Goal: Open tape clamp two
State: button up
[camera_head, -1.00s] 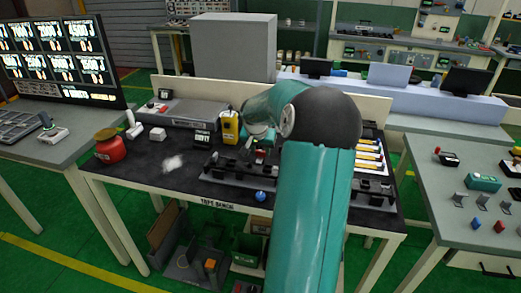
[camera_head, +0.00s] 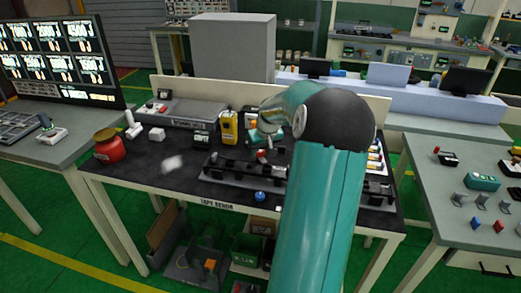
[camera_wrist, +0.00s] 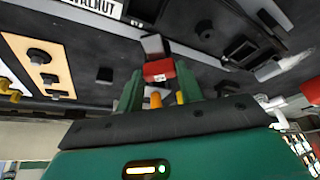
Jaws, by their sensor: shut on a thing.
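My gripper (camera_wrist: 160,90) is at the lower middle of the wrist view, its green fingers on either side of a red clamp handle (camera_wrist: 157,69). It is shut on this handle, though the contact is partly hidden. A grey clamp piece (camera_wrist: 153,45) shows just beyond the handle. In the head view the red handle (camera_head: 262,156) shows above the black tape fixture (camera_head: 240,178) on the bench. I cannot read a number on the clamp.
The dark tape bench (camera_head: 140,185) also holds a red jar (camera_head: 109,146), a yellow device (camera_head: 228,127) and a blue knob (camera_head: 260,196). A large grey box (camera_head: 233,48) stands behind. The bench's left front is mostly clear.

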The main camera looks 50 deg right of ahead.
jog(key=n+y, duration=0.1)
jog(key=n, duration=0.2)
jog(key=shift+d+n+t, duration=0.1)
jog(key=shift+n+t, duration=0.2)
jog(key=shift+n+y, duration=0.9)
jog(key=shift+n, duration=0.9)
jog(key=o, duration=1)
jog(key=shift+d, duration=0.1)
jog(key=v, duration=1.3)
jog(key=shift+s+r, duration=0.1)
jog(key=shift+r, duration=0.3)
